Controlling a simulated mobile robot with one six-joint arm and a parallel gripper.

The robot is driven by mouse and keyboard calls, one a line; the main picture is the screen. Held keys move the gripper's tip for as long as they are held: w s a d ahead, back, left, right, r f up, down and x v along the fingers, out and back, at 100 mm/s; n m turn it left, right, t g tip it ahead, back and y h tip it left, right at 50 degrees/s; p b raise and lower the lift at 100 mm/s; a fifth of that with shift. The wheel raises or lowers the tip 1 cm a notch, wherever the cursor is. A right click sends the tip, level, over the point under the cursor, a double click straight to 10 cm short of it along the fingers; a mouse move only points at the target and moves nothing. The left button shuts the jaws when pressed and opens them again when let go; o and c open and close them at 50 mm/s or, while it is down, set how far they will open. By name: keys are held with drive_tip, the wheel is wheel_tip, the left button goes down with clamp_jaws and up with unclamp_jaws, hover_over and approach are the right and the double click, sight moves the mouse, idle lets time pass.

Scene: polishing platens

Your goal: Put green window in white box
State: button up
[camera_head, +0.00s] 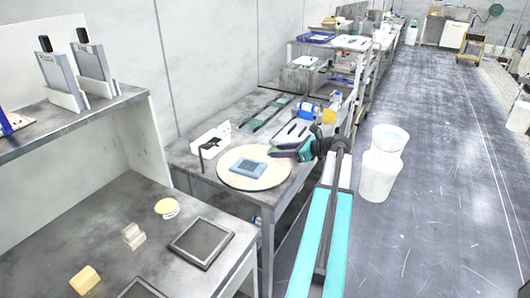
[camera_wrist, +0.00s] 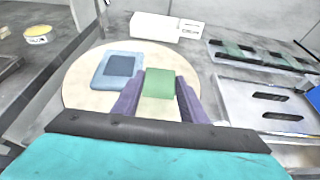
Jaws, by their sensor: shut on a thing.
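The green window (camera_wrist: 160,83) is a small green block in the wrist view, held between the purple fingers of my gripper (camera_wrist: 159,88). It is over the right part of the round cream platen (camera_wrist: 85,92). In the head view my gripper (camera_head: 276,151) reaches in from the right above the platen's right edge; the window is too small to make out there. The white box (camera_wrist: 153,26) stands on the table behind the platen, ahead of the fingers and apart from them. In the head view the white box (camera_head: 208,143) is left of my gripper. Its inside is hidden.
A blue square pad (camera_wrist: 117,68) lies on the platen, left of my fingers. Green strips on a rack (camera_wrist: 262,52) and a white tray with dark slots (camera_wrist: 265,105) are at the right. A white bin (camera_head: 380,165) stands on the floor.

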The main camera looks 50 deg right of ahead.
drive_tip(key=p, duration=0.1)
hover_over(266, 159)
drive_tip(key=s, duration=0.1)
drive_tip(key=shift+d+f, duration=0.15)
drive_tip(key=shift+f, duration=0.15)
drive_tip(key=shift+w, duration=0.15)
drive_tip(key=shift+w, duration=0.25)
drive_tip(key=shift+w+f+p, duration=0.1)
drive_tip(key=shift+w+p, duration=0.2)
drive_tip(key=shift+p, duration=0.1)
drive_tip(key=shift+f+p, duration=0.5)
drive_tip(key=shift+f, duration=1.2)
drive_tip(key=shift+f, duration=0.15)
drive_tip(key=o, duration=0.8)
